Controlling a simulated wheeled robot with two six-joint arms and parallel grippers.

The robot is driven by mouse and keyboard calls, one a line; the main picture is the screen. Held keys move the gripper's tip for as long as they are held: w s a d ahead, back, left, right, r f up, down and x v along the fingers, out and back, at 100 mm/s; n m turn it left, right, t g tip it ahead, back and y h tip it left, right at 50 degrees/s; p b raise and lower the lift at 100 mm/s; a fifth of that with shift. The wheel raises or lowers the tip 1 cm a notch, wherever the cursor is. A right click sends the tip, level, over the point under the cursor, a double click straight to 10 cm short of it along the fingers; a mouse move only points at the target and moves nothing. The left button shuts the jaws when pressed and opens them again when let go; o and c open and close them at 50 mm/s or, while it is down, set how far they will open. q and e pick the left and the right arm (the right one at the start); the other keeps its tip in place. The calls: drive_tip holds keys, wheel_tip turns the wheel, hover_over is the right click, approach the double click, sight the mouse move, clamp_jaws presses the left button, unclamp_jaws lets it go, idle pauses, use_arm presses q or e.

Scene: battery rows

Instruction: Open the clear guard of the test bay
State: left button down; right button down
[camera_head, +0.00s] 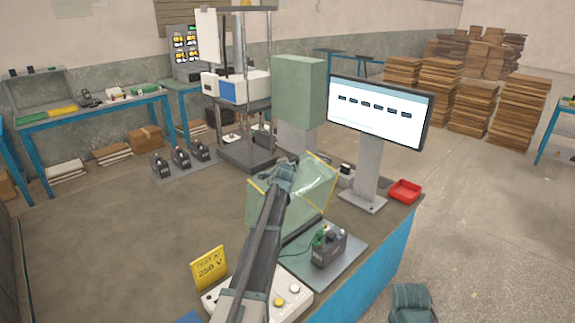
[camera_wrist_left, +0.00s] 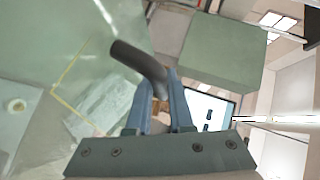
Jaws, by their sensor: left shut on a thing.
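The clear guard (camera_head: 315,187), a see-through greenish panel with yellow edges, stands raised and tilted on the bench behind a grey plate (camera_head: 345,262). My left gripper (camera_head: 284,178) reaches it from the front. In the left wrist view my left gripper (camera_wrist_left: 158,105) is shut on a dark round handle (camera_wrist_left: 138,58); the guard's pane and yellow edge (camera_wrist_left: 68,75) show to the left. A dark battery (camera_head: 329,250) with a green clip stands on the plate. A part of my right gripper (camera_head: 412,303) shows at the bottom right; its fingers are unclear.
A monitor (camera_head: 376,112) and a green box-shaped column (camera_head: 298,92) stand close behind the guard. A red tray (camera_head: 405,191) is at the right edge. A yellow sign (camera_head: 209,268) and a button panel (camera_head: 288,296) are in front. The bench's left is clear.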

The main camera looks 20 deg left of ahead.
use_arm(q)
drive_tip(key=shift+n+g+h, duration=0.5)
drive_tip(key=shift+h, duration=0.1)
drive_tip(key=shift+w+a+f+p, duration=0.1)
drive_tip(key=shift+w+a+f, duration=0.2)
drive_tip(key=shift+a, duration=0.6)
drive_tip(key=shift+w+a+f+p, duration=0.1)
drive_tip(key=shift+w+a+f, duration=0.25)
drive_tip(key=shift+a, duration=0.6)
drive_tip(key=shift+w+a+f+p, duration=0.1)
drive_tip(key=shift+w+a+f, duration=0.2)
drive_tip(key=shift+a, duration=0.6)
drive_tip(key=c, duration=0.8)
unclamp_jaws()
drive_tip(key=shift+r, duration=0.1)
drive_tip(key=shift+s, duration=0.1)
drive_tip(key=shift+s+d+r, duration=0.15)
drive_tip(key=shift+s+d, duration=0.05)
drive_tip(key=shift+s, duration=0.2)
drive_tip(key=p+v, duration=0.5)
drive_tip(key=v, duration=0.8)
drive_tip(key=shift+a+r+p, duration=0.1)
drive_tip(key=shift+a+p, duration=0.05)
drive_tip(key=shift+p, duration=0.15)
drive_tip(key=shift+w, duration=0.1)
